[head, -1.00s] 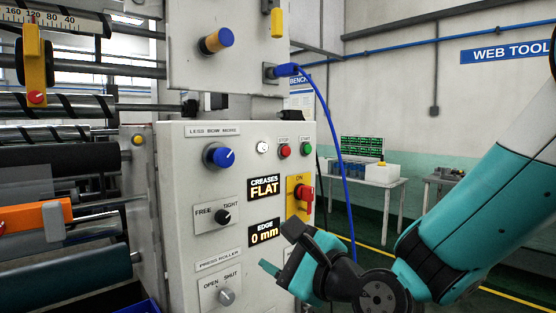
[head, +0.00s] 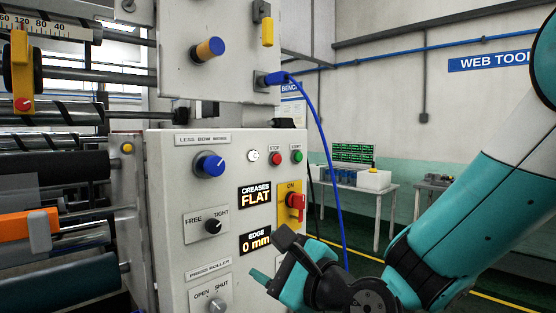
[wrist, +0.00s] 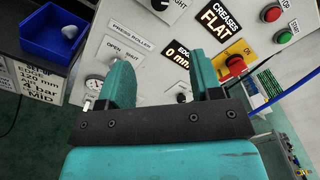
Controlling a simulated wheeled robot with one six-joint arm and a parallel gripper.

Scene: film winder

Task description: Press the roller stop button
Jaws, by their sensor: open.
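The red stop button (head: 275,158) sits under a STOP label near the top right of the grey control panel (head: 170,210), left of the green start button (head: 297,156). In the wrist view the red button (wrist: 270,14) is at the top right, beyond my fingers. My gripper (head: 270,257) is low in front of the panel's right part, below the stop button and apart from it. In the wrist view my gripper (wrist: 160,68) has its two fingers spread with nothing between them. The fingers point at the panel, around the EDGE display area.
A red switch on a yellow plate (head: 292,202) lies between the stop button and my gripper's height. A blue cable (head: 322,150) hangs to the right. Rollers (head: 60,165) fill the left. A blue bin (wrist: 62,28) shows in the wrist view.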

